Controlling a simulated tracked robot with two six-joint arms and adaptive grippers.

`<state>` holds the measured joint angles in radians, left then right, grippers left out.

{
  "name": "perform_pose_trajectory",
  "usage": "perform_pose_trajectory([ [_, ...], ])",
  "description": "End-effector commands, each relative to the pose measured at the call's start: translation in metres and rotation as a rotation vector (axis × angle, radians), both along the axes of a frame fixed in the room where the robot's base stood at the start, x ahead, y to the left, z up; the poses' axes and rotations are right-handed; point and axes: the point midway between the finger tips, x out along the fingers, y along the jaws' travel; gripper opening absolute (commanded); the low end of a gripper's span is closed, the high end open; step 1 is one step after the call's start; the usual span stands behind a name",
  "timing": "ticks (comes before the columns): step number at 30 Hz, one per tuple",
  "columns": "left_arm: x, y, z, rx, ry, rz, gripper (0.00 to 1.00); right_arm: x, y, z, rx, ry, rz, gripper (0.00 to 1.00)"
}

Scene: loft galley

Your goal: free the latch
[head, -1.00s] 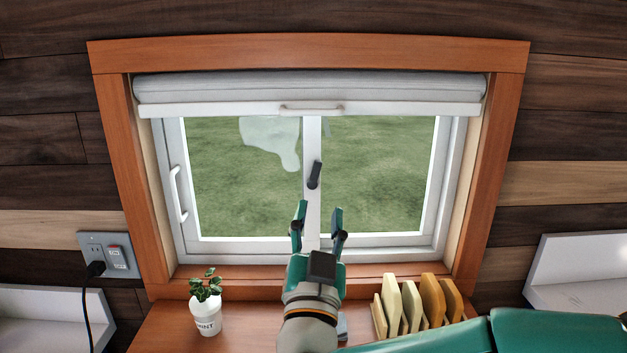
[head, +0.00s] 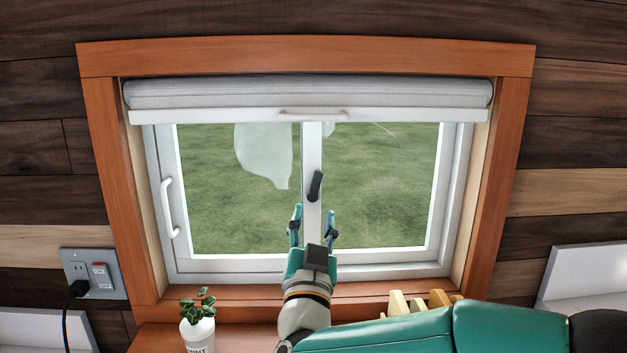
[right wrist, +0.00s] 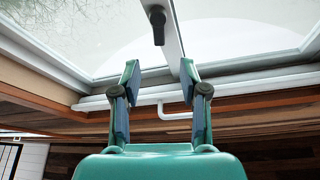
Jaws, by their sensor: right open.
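The latch (head: 315,186) is a small black lever on the white middle post of the sliding window (head: 312,226). It stands nearly upright, tilted slightly. My right gripper (head: 312,213) is open and empty, below the latch in the head view, with a finger on each side of the post. In the right wrist view the latch (right wrist: 157,25) shows beyond the open fingers (right wrist: 158,72), above and between them. No contact with the latch shows. My left gripper is not in view.
A rolled blind (head: 310,93) hangs across the window top. A white handle (head: 170,208) is on the left sash. On the sill are a potted plant (head: 198,325) and upright boards (head: 420,302), partly hidden by my right arm. A socket (head: 92,273) with a plug is at left.

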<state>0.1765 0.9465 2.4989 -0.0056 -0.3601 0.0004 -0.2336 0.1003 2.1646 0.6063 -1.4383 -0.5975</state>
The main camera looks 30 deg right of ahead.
Motion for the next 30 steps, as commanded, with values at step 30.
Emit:
perform_pose_trajectory([
  [30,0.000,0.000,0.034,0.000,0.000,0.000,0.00,0.065,-0.052,0.033,0.000,0.000,-0.002,0.24],
])
